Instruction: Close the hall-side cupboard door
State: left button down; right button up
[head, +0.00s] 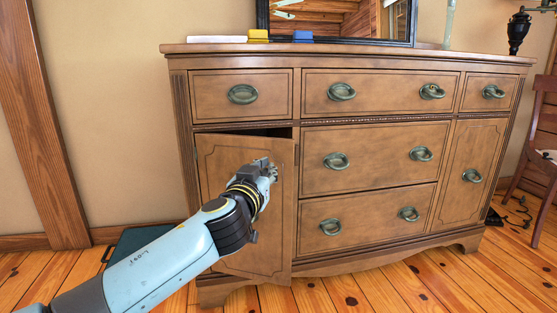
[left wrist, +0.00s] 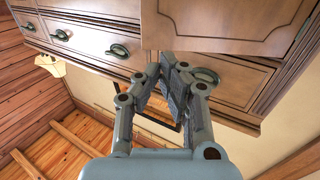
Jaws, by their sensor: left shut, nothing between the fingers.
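The wooden cupboard's left door (head: 280,230) stands slightly ajar, with a dark gap along its top. My left gripper (head: 268,168) is in front of this door, near its upper right part. Its fingers are shut and empty; I cannot tell whether they touch the panel. The gripper and forearm hide part of the door, and no handle shows on it. In the left wrist view, the shut fingers (left wrist: 176,62) point at the cupboard front, with a door panel (left wrist: 230,22) at the top right. My right gripper is not in view.
Above the door is a closed drawer (head: 242,95); more closed drawers and a closed right door (head: 472,172) fill the front. A teal case (head: 135,240) lies on the floor at left. A chair (head: 540,130) stands at right. The plank floor in front is clear.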

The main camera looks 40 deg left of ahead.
aim_at(281, 152)
pick_arm(q)
jog(key=b+x, duration=0.1)
jog(key=x, duration=0.8)
jog(key=shift+w+a+f, duration=0.1)
jog(key=shift+w+f, duration=0.05)
jog(key=shift+w, duration=0.2)
jog(key=shift+w+a, duration=0.2)
jog(key=shift+w, duration=0.25)
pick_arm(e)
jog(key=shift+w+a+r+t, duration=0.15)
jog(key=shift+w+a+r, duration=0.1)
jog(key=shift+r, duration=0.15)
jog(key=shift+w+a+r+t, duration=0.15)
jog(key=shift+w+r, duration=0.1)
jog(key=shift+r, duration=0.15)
pick_arm(q)
jog(key=shift+w, duration=0.1)
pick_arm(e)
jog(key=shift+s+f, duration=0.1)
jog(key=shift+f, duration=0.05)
